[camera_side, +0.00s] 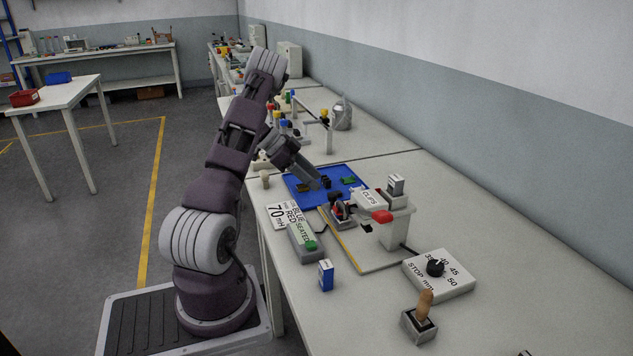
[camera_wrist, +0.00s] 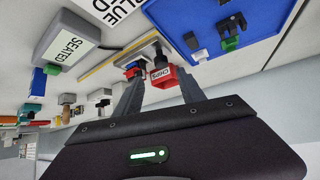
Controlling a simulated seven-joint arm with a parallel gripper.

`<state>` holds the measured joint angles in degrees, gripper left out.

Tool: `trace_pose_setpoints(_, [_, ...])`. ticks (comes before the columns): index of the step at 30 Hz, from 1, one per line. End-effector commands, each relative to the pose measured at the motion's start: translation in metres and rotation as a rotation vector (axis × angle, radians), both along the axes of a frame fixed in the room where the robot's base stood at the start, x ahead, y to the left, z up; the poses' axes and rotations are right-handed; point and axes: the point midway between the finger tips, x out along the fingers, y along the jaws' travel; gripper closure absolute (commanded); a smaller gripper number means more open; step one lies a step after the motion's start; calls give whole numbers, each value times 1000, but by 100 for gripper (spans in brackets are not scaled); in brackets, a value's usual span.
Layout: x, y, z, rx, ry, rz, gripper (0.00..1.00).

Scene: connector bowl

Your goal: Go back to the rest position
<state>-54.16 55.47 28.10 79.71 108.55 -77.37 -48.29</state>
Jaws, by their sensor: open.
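My gripper (camera_side: 308,178) is over the left part of the blue mat (camera_side: 355,177) in the side view. In the wrist view my gripper (camera_wrist: 160,73) has its two fingers apart, with nothing held between them. Small black and green parts lie on the mat, including a green one (camera_side: 348,181). The arm is bent forward over the table, clear of the mat as far as I can see.
A grey box marked SEATED (camera_side: 302,240) stands at the table's near edge. A press-like fixture with a red part (camera_side: 382,216) stands right of the mat. A dial box (camera_side: 439,273) and a wooden-handled stamp (camera_side: 424,305) are further forward. A grey watering can (camera_side: 341,115) stands behind.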

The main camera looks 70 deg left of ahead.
Motion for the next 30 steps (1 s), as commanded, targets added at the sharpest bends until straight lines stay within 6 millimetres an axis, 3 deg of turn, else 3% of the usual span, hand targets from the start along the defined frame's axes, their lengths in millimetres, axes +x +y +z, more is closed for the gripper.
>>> trace_pose_setpoints(7, [2,0,1,4,-3,1,53])
trace_pose_setpoints(10, [27,3,22,74,-61,30,53])
trace_pose_setpoints(11, [41,4,36,117,-95,49,53])
trace_pose_setpoints(13, [83,5,82,241,-201,123,53])
trace_pose_setpoints(15, [121,-4,142,358,-311,229,53])
trace_pose_setpoints(17, [142,-22,196,430,-391,344,53])
trace_pose_setpoints(18, [148,-42,231,458,-429,428,53])
trace_pose_setpoints(19, [147,-59,253,464,-444,492,53])
trace_pose_setpoints(21, [129,-108,286,436,-427,618,53])
trace_pose_setpoints(23, [99,-158,293,377,-359,685,53])
trace_pose_setpoints(27, [17,-266,265,230,-126,678,53])
trace_pose_setpoints(30, [-43,-330,236,151,36,591,53])
